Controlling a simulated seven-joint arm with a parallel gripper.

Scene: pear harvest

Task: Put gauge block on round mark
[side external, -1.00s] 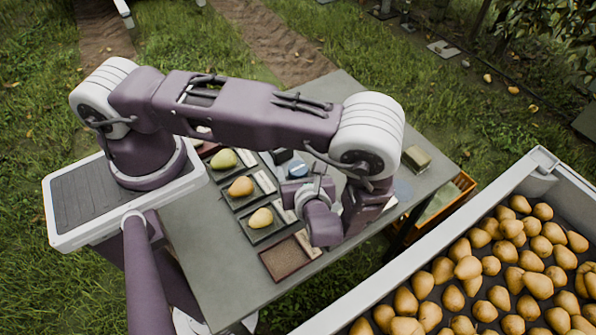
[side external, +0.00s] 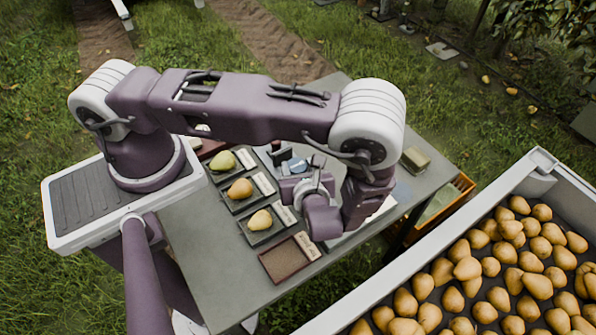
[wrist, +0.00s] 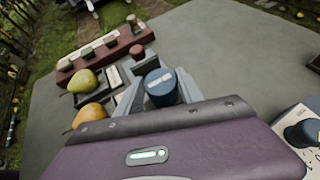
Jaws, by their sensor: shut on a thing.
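A blue cylindrical block with a white label on top, which I take for the gauge block (wrist: 160,90), is between the grey fingers of my gripper (wrist: 157,82) in the wrist view. My gripper is shut on it. In the side view my gripper (side external: 286,160) is over the table just right of the pear trays, and a bit of blue shows there, mostly hidden by my wrist. I cannot tell whether the block touches the table.
Pears sit in small dark trays (side external: 270,233) with pale labels on the grey table (side external: 215,270). A red rack (wrist: 105,55) holds several weights. A white device with a dark knob (wrist: 303,132) is at right. A pear bin (side external: 440,250) stands beside the table.

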